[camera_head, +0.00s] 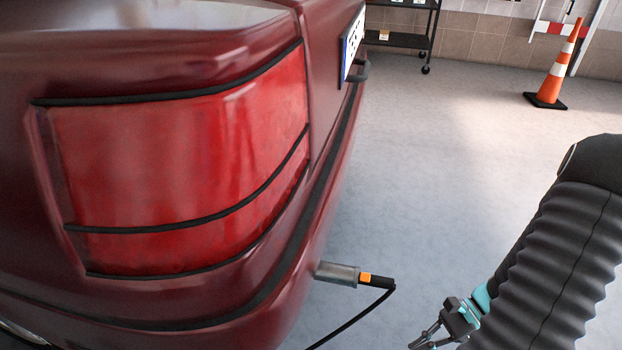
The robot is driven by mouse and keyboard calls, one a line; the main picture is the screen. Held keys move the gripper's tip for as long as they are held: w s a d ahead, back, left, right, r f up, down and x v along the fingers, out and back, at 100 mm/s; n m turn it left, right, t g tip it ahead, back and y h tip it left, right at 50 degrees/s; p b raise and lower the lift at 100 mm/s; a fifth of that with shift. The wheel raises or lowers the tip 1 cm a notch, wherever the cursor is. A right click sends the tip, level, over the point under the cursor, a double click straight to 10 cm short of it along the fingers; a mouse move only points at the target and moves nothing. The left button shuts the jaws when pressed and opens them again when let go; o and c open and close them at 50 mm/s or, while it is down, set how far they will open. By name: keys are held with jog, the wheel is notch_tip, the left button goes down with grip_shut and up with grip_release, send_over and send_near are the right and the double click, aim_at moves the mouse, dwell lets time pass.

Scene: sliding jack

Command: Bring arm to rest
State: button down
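My gripper (428,338) shows at the lower right, at the end of my black ribbed arm. It is to the right of and below a metal pipe end (338,273) that sticks out from under the car's rear bumper. A black plug with an orange band (367,280) sits at the pipe's end, with a black cable running down from it. My gripper is apart from the plug and the car. Its fingertips are small and partly cut by the bottom edge, so I cannot tell whether they are open or shut.
The dark red car (300,260) with its large tail light (190,160) fills the left side. An orange and white cone (557,70) stands at the back right. A black wheeled cart (405,38) is by the tiled wall. The grey floor (450,150) between is clear.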

notch_tip(320, 180, up, 23)
jog(key=w+a+n+t+h, duration=0.3)
jog(key=n+t+h, duration=0.3)
jog(key=n+h, duration=0.6)
jog(key=s+a+r+n+t+y, duration=0.1)
jog(key=s+a+r+n+t, duration=0.1)
jog(key=a+r, duration=0.3)
notch_tip(320, 180, up, 3)
jog(key=shift+s+a+r+n+t, duration=0.1)
jog(key=shift+s+a+n+t, duration=0.25)
jog(key=shift+n+t, duration=0.4)
